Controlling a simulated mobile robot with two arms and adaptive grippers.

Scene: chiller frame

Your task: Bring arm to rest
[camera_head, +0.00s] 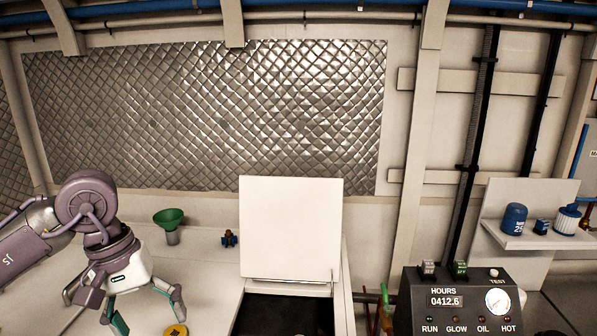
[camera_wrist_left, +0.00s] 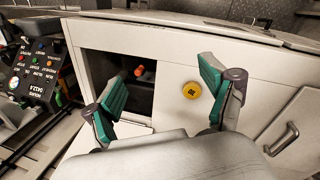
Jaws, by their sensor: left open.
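My left gripper (camera_head: 145,307) comes in from the left in the head view, over the pale work surface (camera_head: 205,262). Its green-padded fingers are spread apart with nothing between them. In the left wrist view the same gripper (camera_wrist_left: 165,98) is open and empty, with a yellow round cap (camera_wrist_left: 192,90) on the white surface beyond the fingers. The yellow cap (camera_head: 176,331) also shows at the bottom edge of the head view, just below the right finger. My right gripper is in neither view.
A white lid (camera_head: 291,228) stands raised behind a dark opening (camera_head: 275,313). A control panel (camera_head: 460,301) and a shelf (camera_head: 530,236) with blue filters (camera_head: 514,219) are at right.

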